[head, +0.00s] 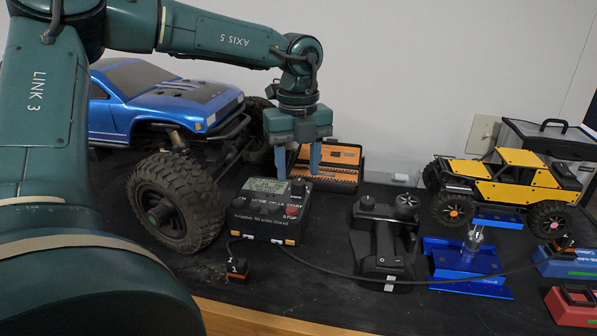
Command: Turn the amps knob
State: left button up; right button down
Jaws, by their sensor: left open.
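A black battery charger (265,226) with a small lit display (264,185) stands on the dark bench, left of the picture's middle. Its face carries several dark knobs, a red stop button (292,211) and labels such as MODE, CELLS and START. A small dark knob (298,187) sits at its upper right corner; its label is too small to read, so I cannot tell if it is the amps knob. My left gripper (298,173) points down just above that corner, open, with its blue fingers on either side of the knob. Contact cannot be made out. My right gripper is not in view.
A blue truck (180,105) with large tyres stands left of the charger. An open orange tool case (340,166) lies behind it. A black transmitter (385,240), a blue stand (463,262) and a yellow crawler (510,180) are to the right. A cable runs across the bench front.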

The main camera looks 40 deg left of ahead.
aim_at(298, 186)
pick_arm(q)
jog(key=shift+f, duration=1.3)
jog(key=shift+c, duration=0.4)
jog(key=c, duration=0.9)
